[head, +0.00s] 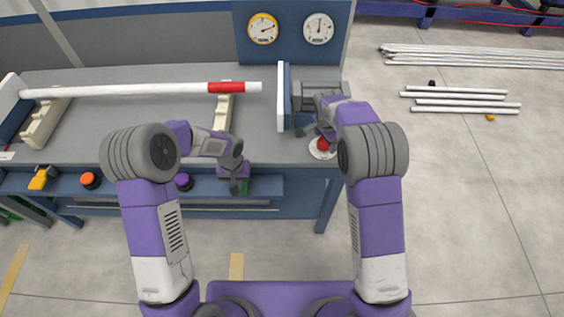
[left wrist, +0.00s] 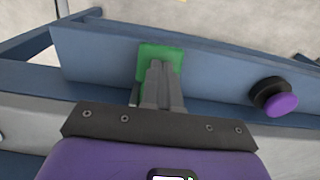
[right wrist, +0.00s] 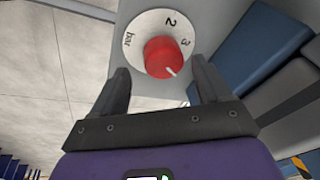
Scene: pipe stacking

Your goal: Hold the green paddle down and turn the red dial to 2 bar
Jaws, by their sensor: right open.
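The green paddle (left wrist: 160,55) is on the blue front rail of the bench; a bit of it shows in the head view (head: 245,187). My left gripper (left wrist: 158,66) has its fingers together, overlapping the paddle; I cannot tell how hard it presses. The red dial (right wrist: 165,58) sits on a round white plate marked 2, 3 and bar. Its white mark points to the lower right, away from the 2. It also shows in the head view (head: 323,144). My right gripper (right wrist: 163,78) is open and empty, its fingers spread to either side of the dial.
A white pipe with a red band (head: 130,90) lies across cream supports on the bench. Two gauges (head: 263,28) (head: 318,28) are on the blue back panel. An orange button (head: 90,180) and a purple button (left wrist: 275,98) sit on the front rail. Several pipes (head: 460,104) lie on the floor.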

